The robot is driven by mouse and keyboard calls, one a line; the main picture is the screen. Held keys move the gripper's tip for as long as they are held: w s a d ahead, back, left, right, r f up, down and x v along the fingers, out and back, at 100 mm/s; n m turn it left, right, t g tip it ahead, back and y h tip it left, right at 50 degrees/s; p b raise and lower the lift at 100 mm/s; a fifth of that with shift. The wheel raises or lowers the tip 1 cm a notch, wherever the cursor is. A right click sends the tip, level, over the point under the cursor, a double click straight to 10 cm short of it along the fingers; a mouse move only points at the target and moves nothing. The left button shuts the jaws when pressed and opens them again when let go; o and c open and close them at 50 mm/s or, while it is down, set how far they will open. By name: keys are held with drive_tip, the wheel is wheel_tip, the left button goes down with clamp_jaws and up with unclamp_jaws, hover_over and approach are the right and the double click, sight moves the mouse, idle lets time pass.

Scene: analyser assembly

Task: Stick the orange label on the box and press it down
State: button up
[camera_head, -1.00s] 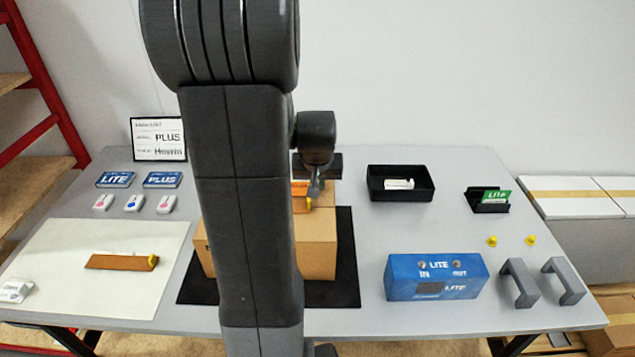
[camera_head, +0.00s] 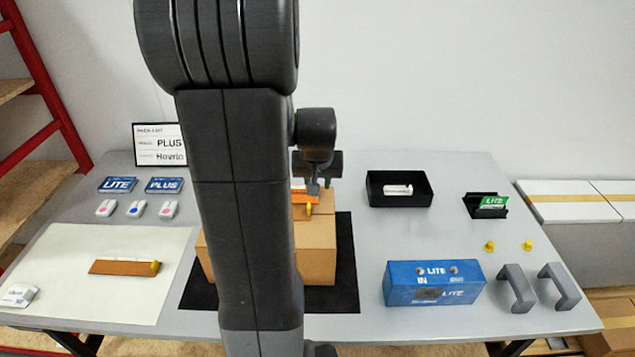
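The orange label (camera_head: 300,198) shows as a small patch at the top of the box, beside my arm. My gripper (camera_head: 312,196) is small and partly hidden there, over the box top at the label. A small yellow piece (camera_head: 308,209) shows just below it. I cannot tell whether the fingers are shut on the label, or whether the label touches the box.
A cream sheet with a brown strip (camera_head: 123,267) lies at left, below several small cards and white pieces. A black tray (camera_head: 400,188), a green LITE card (camera_head: 492,202), a blue LITE box (camera_head: 434,282) and grey handles (camera_head: 517,287) stand at right.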

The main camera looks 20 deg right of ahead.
wheel_tip(320, 180, up, 4)
drive_tip(key=shift+r+p, duration=0.1)
drive_tip(key=shift+p, duration=1.15)
drive_tip(key=shift+c, duration=0.4)
clamp_jaws()
drive_tip(key=w+a+n+g+y+p, duration=0.1)
drive_tip(key=a+n+g+p, duration=0.15)
drive_tip(key=n, duration=0.95)
drive_tip(key=w+a+n+g+p, duration=0.1)
drive_tip(key=w+a+n+g, duration=0.15)
drive_tip(key=n, duration=0.95)
drive_tip(key=shift+t, duration=0.4)
drive_tip(key=f+b, duration=0.1)
drive_tip(key=f, duration=0.1)
drive_tip(key=f+b, duration=0.4)
drive_tip(key=shift+s, duration=0.3)
drive_tip(key=shift+f+b, duration=0.6)
drive_tip(key=shift+f, duration=0.15)
idle(0.5)
